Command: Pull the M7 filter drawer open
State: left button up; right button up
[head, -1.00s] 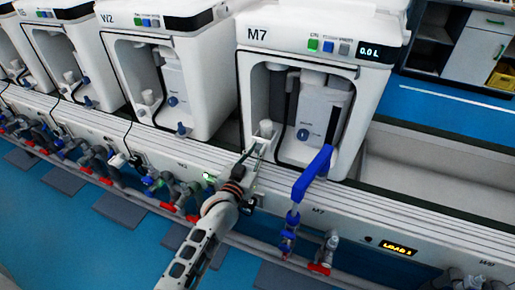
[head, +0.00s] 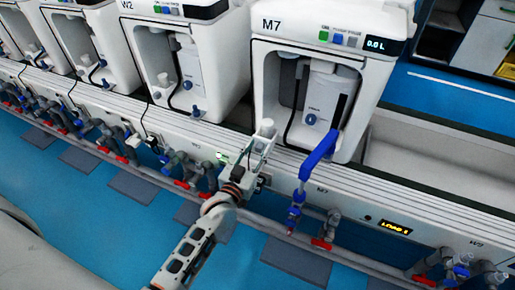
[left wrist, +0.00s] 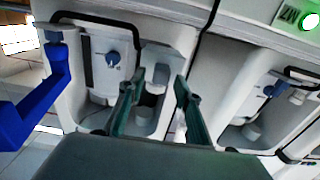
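The M7 machine (head: 395,85) is a white housing with an open front bay. Inside is a pale grey-white unit (head: 323,92) with a blue knob, which also shows in the left wrist view (left wrist: 112,58). I cannot tell which part is the filter drawer. A small white cylindrical part (head: 266,127) stands at the bay's lower left. My left gripper (head: 264,145) is just in front of and below it. In the left wrist view its green fingers (left wrist: 160,78) are apart, with a pale cup-like part visible between them; contact cannot be told. My right gripper is out of view.
A blue lever (head: 320,150) stands in front of M7, right of my gripper. The W2 machine (head: 203,45) stands to the left. Pipes and valves (head: 180,165) run along the bench front. The blue floor in front has grey mats (head: 297,262).

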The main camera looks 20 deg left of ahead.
pick_arm(q)
jog(key=shift+s, duration=0.1)
jog(key=s, duration=1.1)
jog(key=shift+s+a, duration=0.2)
jog(key=shift+s, duration=0.2)
